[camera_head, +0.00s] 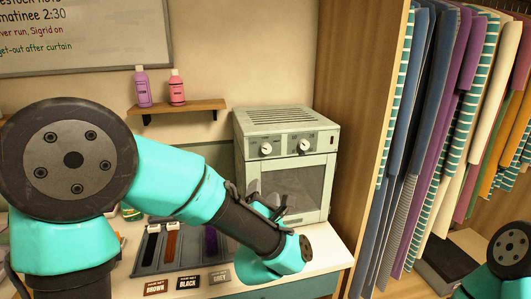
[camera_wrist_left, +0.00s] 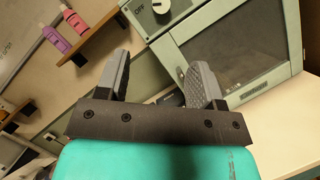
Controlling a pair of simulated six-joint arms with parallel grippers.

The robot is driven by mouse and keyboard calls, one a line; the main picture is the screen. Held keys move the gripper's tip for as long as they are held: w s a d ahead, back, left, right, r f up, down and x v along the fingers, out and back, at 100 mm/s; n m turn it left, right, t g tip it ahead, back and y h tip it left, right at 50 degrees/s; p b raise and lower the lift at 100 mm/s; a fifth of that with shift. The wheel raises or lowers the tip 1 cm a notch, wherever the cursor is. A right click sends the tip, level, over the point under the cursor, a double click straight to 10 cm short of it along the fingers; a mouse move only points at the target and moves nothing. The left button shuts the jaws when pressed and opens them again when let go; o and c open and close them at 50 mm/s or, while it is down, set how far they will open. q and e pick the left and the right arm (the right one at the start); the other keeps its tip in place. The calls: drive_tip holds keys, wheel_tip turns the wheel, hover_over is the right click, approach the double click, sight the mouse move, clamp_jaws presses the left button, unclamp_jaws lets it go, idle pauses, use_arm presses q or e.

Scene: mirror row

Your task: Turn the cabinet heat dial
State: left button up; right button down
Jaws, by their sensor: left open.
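The cabinet (camera_head: 287,160) is a pale grey-green box with a glass door, standing on the counter against the wall. Two white round dials sit on its top front panel: a left dial (camera_head: 266,148) and a right dial (camera_head: 304,145). In the left wrist view one dial (camera_wrist_left: 160,5) shows at the top edge, with "OFF" beside it. My left gripper (camera_head: 262,192) is in front of the cabinet door, below the dials and apart from them. In the left wrist view its two fingers (camera_wrist_left: 160,85) are spread with nothing between them. My right gripper is not visible.
A tray (camera_head: 150,266) with several brushes or strips and labels reading brown, black and grey lies left of the cabinet. A wall shelf (camera_head: 178,107) holds two bottles. A wooden panel (camera_head: 345,110) and hanging clothes (camera_head: 440,130) stand close on the right.

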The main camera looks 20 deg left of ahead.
sight(267, 149)
use_arm(q)
drive_tip(key=shift+w, duration=0.15)
drive_tip(key=x, duration=1.7)
drive_tip(key=shift+w, duration=0.1)
drive_tip(key=shift+c, duration=0.2)
drive_tip(key=c, duration=0.9)
